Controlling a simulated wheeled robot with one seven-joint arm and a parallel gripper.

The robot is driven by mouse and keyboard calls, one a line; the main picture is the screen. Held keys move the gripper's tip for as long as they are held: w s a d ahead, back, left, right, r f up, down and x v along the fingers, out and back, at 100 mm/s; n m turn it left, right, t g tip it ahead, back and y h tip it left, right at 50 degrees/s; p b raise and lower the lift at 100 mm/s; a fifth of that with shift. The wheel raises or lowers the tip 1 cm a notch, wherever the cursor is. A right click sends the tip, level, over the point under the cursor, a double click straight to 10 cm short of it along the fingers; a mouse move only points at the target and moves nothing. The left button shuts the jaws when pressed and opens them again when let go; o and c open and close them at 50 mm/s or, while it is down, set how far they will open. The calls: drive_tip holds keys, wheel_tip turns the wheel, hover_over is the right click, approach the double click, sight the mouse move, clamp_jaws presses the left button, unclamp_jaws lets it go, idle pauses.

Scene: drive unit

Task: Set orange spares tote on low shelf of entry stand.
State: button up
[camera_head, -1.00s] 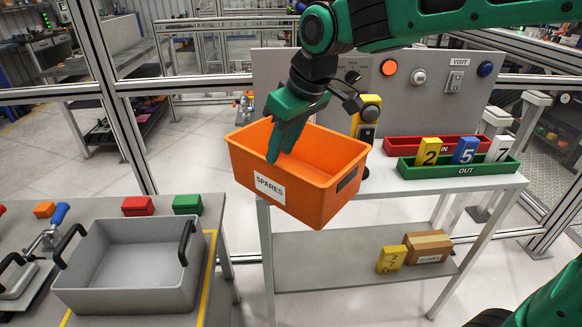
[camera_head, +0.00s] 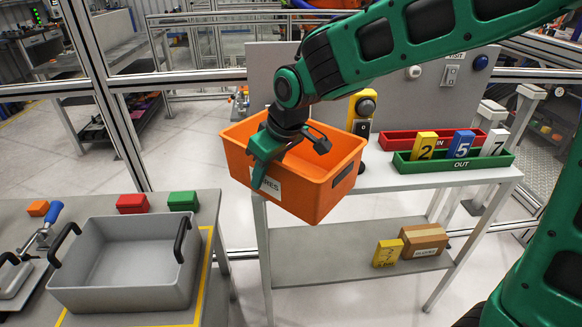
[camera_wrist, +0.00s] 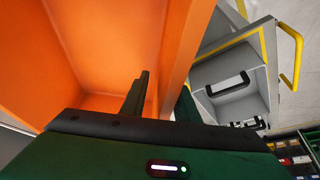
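The orange spares tote (camera_head: 325,197) sits at the left end of the stand's top and hangs out past the front edge. Its white label is partly covered. My gripper (camera_head: 262,170) straddles the tote's near wall from above, one finger outside over the label. In the wrist view, one dark finger (camera_wrist: 136,96) is inside the tote and a green finger shows outside the wall. A gap shows between the inner finger and the wall, so the gripper looks open. The entry stand's low shelf (camera_head: 335,262) is bare at left and middle.
A yellow number block (camera_head: 387,253) and a cardboard box (camera_head: 424,240) stand on the shelf's right. Red and green trays (camera_head: 455,168) with number blocks sit on the stand's top. A grey tote (camera_head: 120,295) is on the left table. A yellow-black device (camera_head: 361,110) stands behind the tote.

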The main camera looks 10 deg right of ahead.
clamp_jaws()
drive_tip(key=shift+s+f, duration=0.1)
drive_tip(key=shift+s, duration=0.05)
idle(1.2)
